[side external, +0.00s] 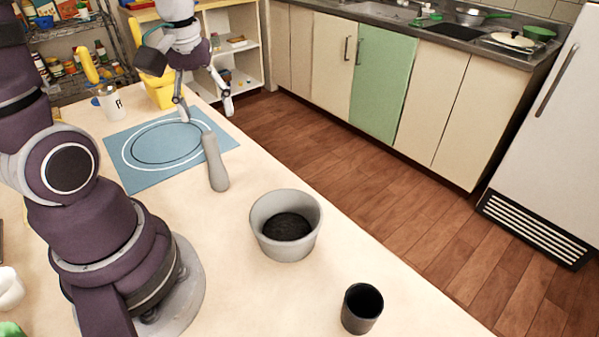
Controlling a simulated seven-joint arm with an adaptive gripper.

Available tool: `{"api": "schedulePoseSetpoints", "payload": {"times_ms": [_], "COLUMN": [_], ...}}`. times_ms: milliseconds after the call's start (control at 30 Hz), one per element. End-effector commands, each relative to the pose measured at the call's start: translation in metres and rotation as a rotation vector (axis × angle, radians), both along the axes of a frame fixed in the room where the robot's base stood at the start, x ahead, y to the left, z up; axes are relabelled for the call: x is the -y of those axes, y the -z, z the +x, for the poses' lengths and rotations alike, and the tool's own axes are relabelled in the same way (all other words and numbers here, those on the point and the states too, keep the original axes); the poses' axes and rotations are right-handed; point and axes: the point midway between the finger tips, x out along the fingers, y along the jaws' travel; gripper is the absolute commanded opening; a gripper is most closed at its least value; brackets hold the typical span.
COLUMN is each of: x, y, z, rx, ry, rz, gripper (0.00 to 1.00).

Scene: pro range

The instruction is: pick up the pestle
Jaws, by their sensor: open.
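The grey pestle (216,164) lies at the right edge of the blue mat, with its thick end towards the camera on the bare table and its thin end towards the mat. My gripper (206,115) is open and empty, above the mat and just beyond the pestle's thin end. Its two fingers point down and are apart from the pestle as far as I can tell. The grey mortar bowl (262,222) with a dark inside stands nearer the camera, to the right of the pestle.
The blue placemat (137,178) has oval rings. A black cup (361,308) stands near the table's front right edge. A white bottle (112,103) and a yellow bin (160,94) are at the back left. The table (255,295) is bare around the bowl.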

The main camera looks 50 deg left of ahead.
Motion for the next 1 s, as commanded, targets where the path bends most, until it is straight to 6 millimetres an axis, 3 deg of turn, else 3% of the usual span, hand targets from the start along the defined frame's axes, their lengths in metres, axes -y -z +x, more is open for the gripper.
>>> {"api": "schedulePoseSetpoints", "payload": {"times_ms": [33, 167, 700, 1000], "x": [-0.012, -0.026, -0.026, -0.026], "y": [0.009, 0.024, 0.116, 0.125], "z": [-0.002, -0.006, 0.002, 0.003], "rx": [-0.038, -0.081, -0.087, -0.081], "ry": [-0.097, -0.234, -0.242, -0.24], "rz": [-0.024, -0.052, -0.056, -0.053], "gripper": [0.58, 0.58, 0.58, 0.58]}}
